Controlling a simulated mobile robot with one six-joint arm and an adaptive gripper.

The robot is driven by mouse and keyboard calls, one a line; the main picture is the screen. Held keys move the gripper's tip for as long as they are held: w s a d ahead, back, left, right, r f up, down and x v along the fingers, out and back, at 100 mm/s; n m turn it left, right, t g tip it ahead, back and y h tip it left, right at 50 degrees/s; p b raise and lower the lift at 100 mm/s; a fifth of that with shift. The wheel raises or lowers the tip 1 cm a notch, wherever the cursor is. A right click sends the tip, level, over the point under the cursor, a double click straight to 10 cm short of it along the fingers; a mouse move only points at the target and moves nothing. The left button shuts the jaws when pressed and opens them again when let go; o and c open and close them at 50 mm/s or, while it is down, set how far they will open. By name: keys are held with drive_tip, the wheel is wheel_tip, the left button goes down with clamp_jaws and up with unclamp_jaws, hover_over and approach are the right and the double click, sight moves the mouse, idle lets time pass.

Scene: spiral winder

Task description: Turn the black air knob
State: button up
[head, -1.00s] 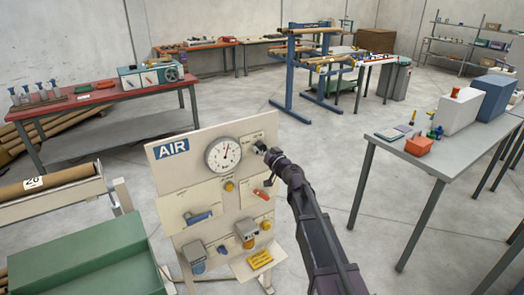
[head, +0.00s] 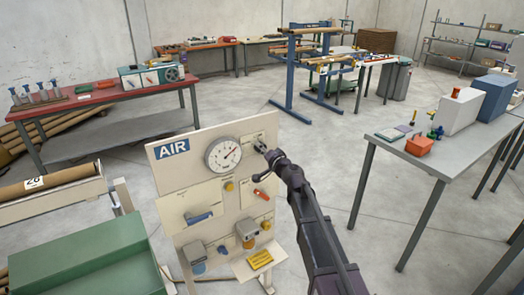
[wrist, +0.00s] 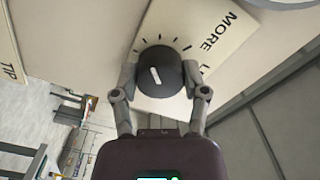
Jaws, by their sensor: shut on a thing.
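The black air knob (wrist: 158,72) sits on a pale plate with tick marks and the word MORE, and has a white pointer line on its face. My gripper (wrist: 160,82) is shut on the knob, one finger on each side, in the wrist view. In the head view my gripper (head: 268,152) is at the upper right of the AIR panel (head: 200,140) and mostly hides the knob. The round gauge (head: 223,155) is just left of it, with its needle pointing up and to the right.
A green bin (head: 85,260) stands at the lower left. A grey table (head: 450,155) stands to the right, with clear floor between.

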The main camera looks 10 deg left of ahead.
idle(0.4)
drive_tip(key=o, duration=1.1)
drive_tip(key=shift+a, duration=0.1)
drive_tip(key=shift+o, duration=0.2)
drive_tip(key=shift+s, duration=0.1)
drive_tip(key=v, duration=1.2)
